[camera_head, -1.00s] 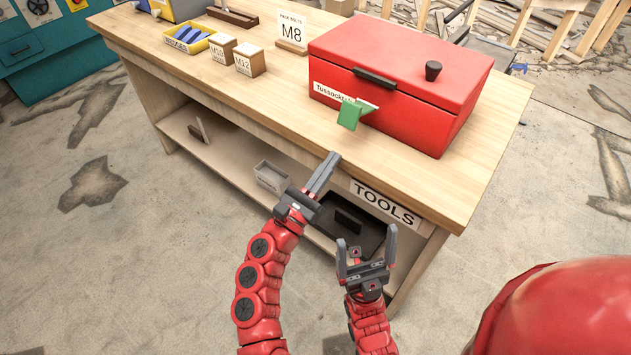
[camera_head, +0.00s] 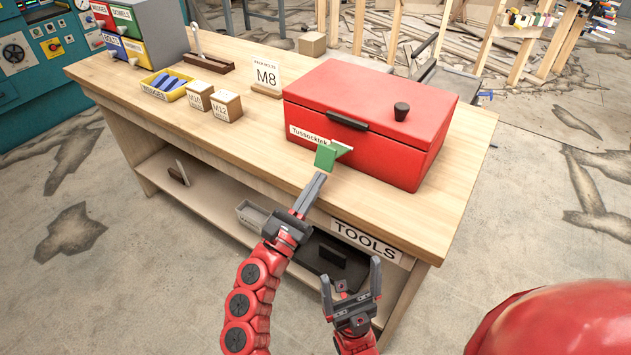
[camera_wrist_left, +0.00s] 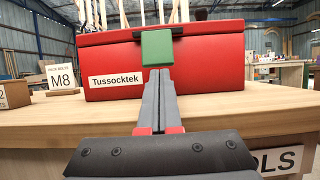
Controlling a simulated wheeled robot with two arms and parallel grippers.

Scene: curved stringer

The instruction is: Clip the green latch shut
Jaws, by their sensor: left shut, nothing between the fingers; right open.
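The green latch (camera_head: 327,156) sticks out from the front of the red toolbox (camera_head: 375,120), which stands on the wooden workbench with its lid down. The latch hangs at an angle away from the box front, beside the "Tussocktek" label. My left gripper (camera_head: 318,180) is shut and empty, its tips just below and in front of the latch. In the left wrist view the shut fingers (camera_wrist_left: 160,75) point at the lower edge of the green latch (camera_wrist_left: 157,48); I cannot tell whether they touch. My right gripper (camera_head: 350,278) is open and empty, lower, in front of the bench.
The bench top (camera_head: 255,150) is clear in front of the box. A yellow bin (camera_head: 166,84), two small wooden blocks (camera_head: 213,102) and an M8 sign (camera_head: 266,76) stand to the left. A dark TOOLS tray (camera_head: 330,258) sits on the lower shelf.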

